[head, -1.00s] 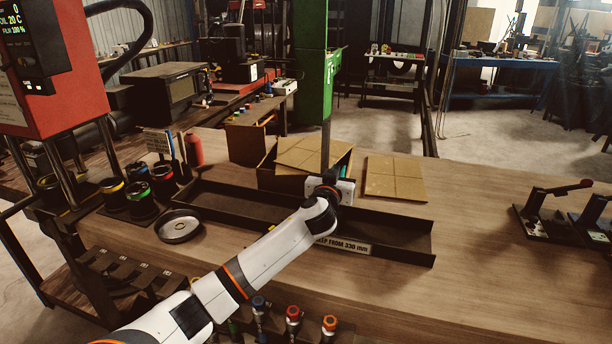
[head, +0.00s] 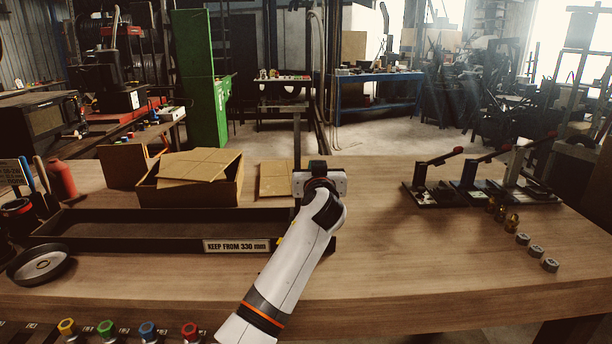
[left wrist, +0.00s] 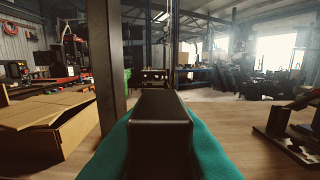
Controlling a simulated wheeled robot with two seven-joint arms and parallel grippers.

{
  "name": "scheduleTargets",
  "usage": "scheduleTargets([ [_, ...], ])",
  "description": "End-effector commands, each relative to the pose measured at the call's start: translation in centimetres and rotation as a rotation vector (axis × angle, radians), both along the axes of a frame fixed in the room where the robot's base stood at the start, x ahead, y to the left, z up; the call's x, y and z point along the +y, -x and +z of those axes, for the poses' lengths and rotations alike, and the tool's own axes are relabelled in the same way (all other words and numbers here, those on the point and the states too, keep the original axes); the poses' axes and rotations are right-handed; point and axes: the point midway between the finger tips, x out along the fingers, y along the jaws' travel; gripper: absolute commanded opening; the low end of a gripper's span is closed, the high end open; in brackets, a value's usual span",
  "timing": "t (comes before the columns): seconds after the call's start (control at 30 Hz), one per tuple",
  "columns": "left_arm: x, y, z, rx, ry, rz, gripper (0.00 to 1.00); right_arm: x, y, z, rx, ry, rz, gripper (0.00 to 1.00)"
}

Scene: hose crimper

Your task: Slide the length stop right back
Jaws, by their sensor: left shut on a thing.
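My left gripper (head: 318,168) is past the far side of a long dark trough (head: 120,228), near its right end. It is shut, and a thin dark upright post (head: 297,135) rises at its fingers, seemingly the length stop. In the left wrist view the post (left wrist: 107,60) stands just left of centre, its foot hidden behind a dark block (left wrist: 160,125) and teal surfaces (left wrist: 205,155). The grip itself is hidden by my wrist. A label reading "KEEP FROM 330 mm" (head: 236,246) is on the trough's near wall. My right gripper is not in view.
An open cardboard box (head: 190,188) stands behind the trough, with a flat cardboard piece (head: 275,180) right of it. A round metal dish (head: 38,265) lies at the left. Lever tools (head: 470,188) and small metal fittings (head: 536,251) are at the right. Bench between is clear.

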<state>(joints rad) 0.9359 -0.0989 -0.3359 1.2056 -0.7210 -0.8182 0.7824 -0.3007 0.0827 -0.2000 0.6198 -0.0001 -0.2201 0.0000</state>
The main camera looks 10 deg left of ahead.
Motion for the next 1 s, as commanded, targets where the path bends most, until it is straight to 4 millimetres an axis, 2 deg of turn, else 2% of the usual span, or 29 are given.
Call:
scheduleTargets([
  [0.3,-0.1,0.0,0.0,0.0,-0.001,0.001,0.0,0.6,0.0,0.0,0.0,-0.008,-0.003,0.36],
  [0.33,-0.1,0.0,0.0,0.0,-0.001,0.001,0.16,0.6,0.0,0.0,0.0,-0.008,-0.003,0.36],
  [0.47,0.0,0.0,0.0,0.0,-0.001,0.001,0.36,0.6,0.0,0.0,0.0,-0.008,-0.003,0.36],
  [0.77,-0.1,0.1,0.0,0.0,0.001,0.0,0.36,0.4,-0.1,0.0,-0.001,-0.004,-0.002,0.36],
  [0.87,-0.3,0.7,0.0,-0.001,0.002,-0.001,0.36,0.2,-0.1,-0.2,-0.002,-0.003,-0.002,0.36],
  [1.0,-0.8,2.6,-0.1,-0.002,0.004,-0.002,0.36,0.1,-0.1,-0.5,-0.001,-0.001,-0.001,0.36],
])
